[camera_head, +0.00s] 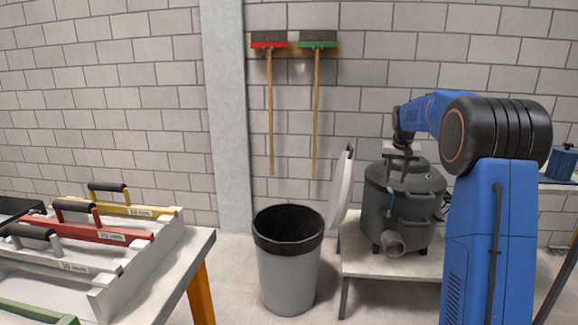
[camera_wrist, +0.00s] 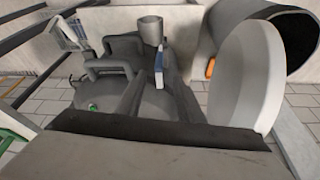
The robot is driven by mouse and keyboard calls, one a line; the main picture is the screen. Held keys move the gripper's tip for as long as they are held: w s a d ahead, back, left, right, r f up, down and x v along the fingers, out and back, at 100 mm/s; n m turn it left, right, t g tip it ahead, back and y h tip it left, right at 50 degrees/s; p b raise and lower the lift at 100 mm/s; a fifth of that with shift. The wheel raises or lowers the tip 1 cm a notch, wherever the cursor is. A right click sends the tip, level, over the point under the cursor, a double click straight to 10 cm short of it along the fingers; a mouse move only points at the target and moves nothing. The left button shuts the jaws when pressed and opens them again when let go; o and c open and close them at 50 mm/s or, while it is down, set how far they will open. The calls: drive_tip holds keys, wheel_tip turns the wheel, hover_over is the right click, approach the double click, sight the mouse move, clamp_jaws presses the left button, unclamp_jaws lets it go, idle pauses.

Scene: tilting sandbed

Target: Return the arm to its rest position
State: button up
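My blue arm rises at the right of the head view and bends over to the left. My gripper (camera_head: 403,150) is at its far end, just above the dark grey vacuum-like drum (camera_head: 403,205) on a low table. I cannot tell whether this block is part of my gripper or something held.
A white disc (camera_head: 341,190) stands tilted beside the drum, close at the right in the wrist view (camera_wrist: 243,70). A grey bin (camera_head: 288,265) stands left of the low table (camera_head: 385,267). A workbench with sand tools (camera_head: 100,235) is at the left. Two brooms (camera_head: 270,110) hang on the wall.

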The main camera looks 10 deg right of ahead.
drive_tip(key=s+a+r+n, duration=0.1)
drive_tip(key=s+a+r, duration=0.2)
drive_tip(key=s+a, duration=0.8)
drive_tip(key=s+a+r+n, duration=0.1)
drive_tip(key=s+a+r, duration=0.2)
drive_tip(key=s+a, duration=0.8)
drive_tip(key=s+a+f+n, duration=0.1)
drive_tip(key=s+f, duration=0.3)
drive_tip(key=s, duration=0.6)
drive_tip(key=s+a+f+n+t+y, duration=0.1)
drive_tip(key=s+f, duration=0.3)
drive_tip(key=s, duration=0.7)
drive_tip(key=s+a+f+n, duration=0.1)
drive_tip(key=s+f, duration=0.3)
drive_tip(key=s, duration=0.6)
drive_tip(key=shift+s+a+f+y, duration=0.2)
drive_tip(key=shift+a+f+y, duration=0.1)
drive_tip(key=shift+a, duration=0.3)
drive_tip(key=shift+r, duration=0.1)
